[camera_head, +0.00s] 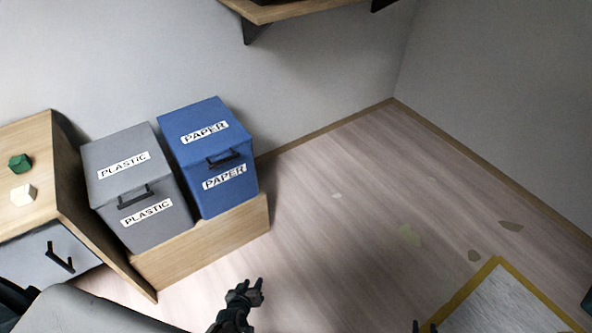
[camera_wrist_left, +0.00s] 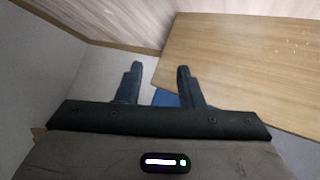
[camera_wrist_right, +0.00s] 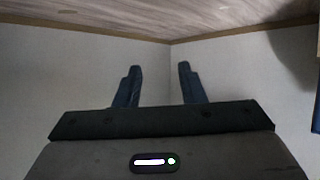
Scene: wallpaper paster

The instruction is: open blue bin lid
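The blue bin (camera_head: 215,190) marked PAPER stands on a low wooden base against the wall. Its blue lid (camera_head: 195,112) lies shut on top, with a dark handle (camera_head: 224,159) at the front edge. My left gripper (camera_head: 252,285) is open and empty, in front of and below the bin, apart from it. In the left wrist view, a small blue patch shows behind the open left fingers (camera_wrist_left: 158,82). My right gripper (camera_head: 424,326) shows only its tips at the bottom edge of the head view. In the right wrist view, its fingers (camera_wrist_right: 160,80) are apart with nothing between them.
A grey bin (camera_head: 160,224) marked PLASTIC stands left of the blue one on the wooden base (camera_head: 205,245). A drawer cabinet (camera_head: 35,215) bears a green block (camera_head: 20,163) and a pale block (camera_head: 23,194). A shelf (camera_head: 290,8) hangs above. The floor (camera_head: 340,220) to the right has scattered scraps.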

